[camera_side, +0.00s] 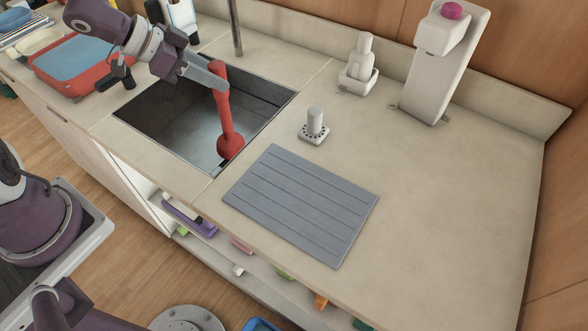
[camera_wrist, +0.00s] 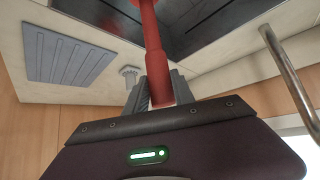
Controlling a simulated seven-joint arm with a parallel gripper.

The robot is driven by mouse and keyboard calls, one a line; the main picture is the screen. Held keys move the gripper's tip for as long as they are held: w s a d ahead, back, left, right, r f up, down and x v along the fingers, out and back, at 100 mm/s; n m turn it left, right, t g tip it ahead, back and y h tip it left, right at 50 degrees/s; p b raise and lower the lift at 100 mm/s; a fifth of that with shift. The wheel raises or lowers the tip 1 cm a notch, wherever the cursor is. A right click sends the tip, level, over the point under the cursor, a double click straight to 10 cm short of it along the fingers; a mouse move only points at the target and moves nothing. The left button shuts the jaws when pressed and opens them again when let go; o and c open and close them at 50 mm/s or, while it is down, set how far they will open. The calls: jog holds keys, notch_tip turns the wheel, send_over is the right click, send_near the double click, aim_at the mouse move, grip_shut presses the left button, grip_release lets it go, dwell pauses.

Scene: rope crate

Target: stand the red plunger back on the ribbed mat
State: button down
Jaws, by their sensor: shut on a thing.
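The red plunger (camera_side: 225,115) hangs upright with a slight tilt over the front right part of the sink, its cup (camera_side: 230,147) at the bottom. My gripper (camera_side: 219,84) is shut on the upper part of its handle. In the wrist view the red handle (camera_wrist: 155,62) stands between my two fingers (camera_wrist: 160,92), and the cup is mostly cut off at the top edge. The grey ribbed mat (camera_side: 300,203) lies flat and empty on the counter, right of the sink and nearer the front edge. It also shows at the left of the wrist view (camera_wrist: 66,57).
The sink (camera_side: 180,112) lies under the plunger, with a tall faucet (camera_side: 235,25) behind. A small grey knobbed fixture (camera_side: 314,127) stands behind the mat. A white bottle in a holder (camera_side: 358,70) and a tall white dispenser (camera_side: 440,65) stand farther back. The counter right of the mat is clear.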

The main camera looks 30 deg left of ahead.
jog(key=w+a+r+n+t+y, duration=0.2)
jog(key=w+r+n+y, duration=0.3)
jog(key=w+r+n, duration=0.4)
jog(key=w+d+r+m+g+h, duration=0.1)
jog(key=d+r+m+h, duration=0.25)
jog(key=d, duration=0.35)
jog(key=w+d+r+m+h, duration=0.1)
jog(key=d+r+m+h, duration=0.1)
jog(key=d+r+m, duration=0.4)
jog(key=s+d+f+m+g+h, duration=0.2)
jog(key=s+d+m, duration=0.1)
jog(key=s+d, duration=1.4)
jog(key=s, duration=0.3)
jog(key=shift+g, duration=0.4)
jog(key=shift+s+m, duration=0.1)
jog(key=shift+m, duration=0.15)
